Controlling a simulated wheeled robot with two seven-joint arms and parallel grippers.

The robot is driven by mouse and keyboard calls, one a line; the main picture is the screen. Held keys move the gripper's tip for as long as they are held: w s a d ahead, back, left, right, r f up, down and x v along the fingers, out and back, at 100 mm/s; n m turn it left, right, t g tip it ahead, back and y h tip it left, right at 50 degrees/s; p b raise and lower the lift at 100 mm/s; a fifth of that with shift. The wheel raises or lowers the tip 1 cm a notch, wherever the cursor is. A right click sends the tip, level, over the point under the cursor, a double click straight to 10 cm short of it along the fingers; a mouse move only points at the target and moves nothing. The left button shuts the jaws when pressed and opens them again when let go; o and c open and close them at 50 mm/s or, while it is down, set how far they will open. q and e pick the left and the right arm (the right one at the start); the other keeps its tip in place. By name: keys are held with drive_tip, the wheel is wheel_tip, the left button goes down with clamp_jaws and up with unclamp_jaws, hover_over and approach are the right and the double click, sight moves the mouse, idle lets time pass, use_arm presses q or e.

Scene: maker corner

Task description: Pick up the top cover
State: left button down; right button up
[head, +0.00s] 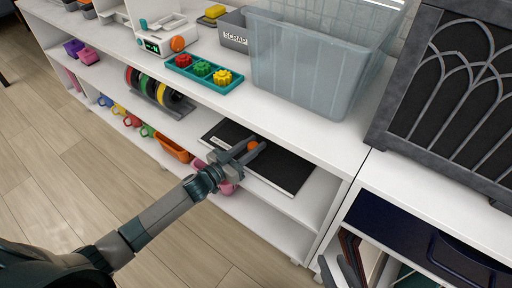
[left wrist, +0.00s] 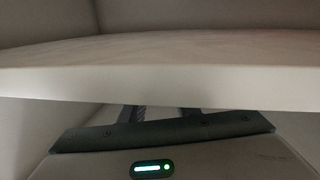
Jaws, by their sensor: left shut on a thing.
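My left gripper (head: 246,152) reaches from the front into the shelf's middle level, just below the top board's front edge. It is shut on a small orange round thing (head: 253,146), which shows between its fingers. I cannot tell for certain whether this is the top cover. A flat black panel (head: 290,172) lies on the shelf behind and below the fingers. In the left wrist view, the white board edge (left wrist: 160,85) hides the fingertips and what they hold. My right gripper (head: 340,270) shows partly at the bottom edge, its two grey fingers apart.
The top board (head: 215,78) carries a clear bin (head: 310,75), a grey scrap box (head: 232,30) and a teal tray (head: 178,68) with coloured gears. Spools (head: 160,92) and an orange bin (head: 174,150) stand left of the gripper. A dark arched panel (head: 455,90) stands at right.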

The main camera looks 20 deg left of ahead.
sight(253, 145)
use_arm(q)
drive_tip(key=shift+r, duration=0.1)
